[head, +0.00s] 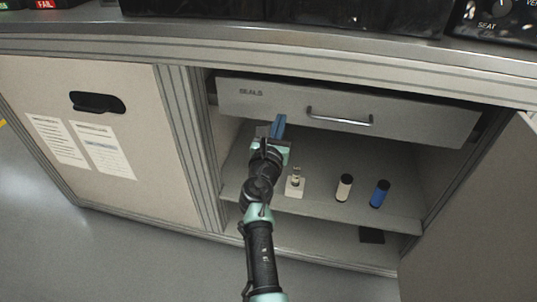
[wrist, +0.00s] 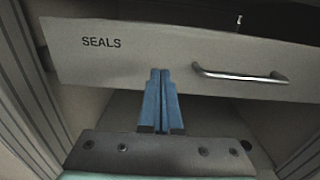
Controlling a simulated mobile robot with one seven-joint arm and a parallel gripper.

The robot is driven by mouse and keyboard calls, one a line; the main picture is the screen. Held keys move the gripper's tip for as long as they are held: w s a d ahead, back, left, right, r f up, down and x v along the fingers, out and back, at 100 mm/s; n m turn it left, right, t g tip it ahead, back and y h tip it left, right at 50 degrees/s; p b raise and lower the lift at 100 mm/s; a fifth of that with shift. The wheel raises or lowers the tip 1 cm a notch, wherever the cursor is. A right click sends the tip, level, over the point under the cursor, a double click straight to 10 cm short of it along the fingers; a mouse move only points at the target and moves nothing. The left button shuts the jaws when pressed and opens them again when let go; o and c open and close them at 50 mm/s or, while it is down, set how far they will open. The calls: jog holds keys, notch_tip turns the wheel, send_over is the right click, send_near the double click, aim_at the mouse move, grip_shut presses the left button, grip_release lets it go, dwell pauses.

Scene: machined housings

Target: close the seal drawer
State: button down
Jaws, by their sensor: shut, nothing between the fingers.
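The seal drawer (head: 400,122) is a grey box front at the top of the cabinet, lettered SEALS, with a metal bar handle (head: 339,118). It stands out a little from the cabinet, with a dark gap above it. In the wrist view the drawer front (wrist: 140,50) spans the picture, with its handle (wrist: 240,75) to the right. My gripper (head: 279,121) has blue fingers, shut and empty, at the drawer's lower edge, left of the handle. The fingertips (wrist: 160,72) overlap the drawer front in the wrist view; I cannot tell whether they touch it.
Below the drawer, a shelf (head: 240,173) holds a small pale block with a metal fitting (head: 295,184), a white bottle (head: 344,188) and a blue bottle (head: 380,194). A closed cabinet panel (head: 130,150) is at left, an open door (head: 480,220) at right.

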jog(key=p+v, duration=0.3)
jog(key=v, duration=0.5)
jog(key=s+r+m+t, duration=0.2)
jog(key=s+r+m, duration=0.1)
jog(key=r+m, duration=1)
jog(key=s+r+m+t, duration=0.25)
jog(key=r+m, duration=0.55)
jog(key=r, duration=1)
jog(key=s+a+r+m+t+y, duration=0.3)
jog(key=s+r+m+t+y, duration=0.25)
jog(key=s+r+m, duration=1)
notch_tip(320, 180, up, 27)
jog(key=s+n+p, duration=0.2)
jog(key=n+p, duration=0.1)
jog(key=p, duration=2.2)
jog(key=shift+s+r+n, duration=0.2)
jog(key=shift+s+n, duration=0.15)
jog(key=shift+s, duration=0.05)
jog(key=c, duration=1.4)
grip_release()
jog(key=shift+a+r+h, duration=0.2)
jog(key=shift+h, duration=0.05)
jog(key=o, duration=0.6)
jog(key=shift+f, duration=0.1)
jog(key=shift+d, duration=0.15)
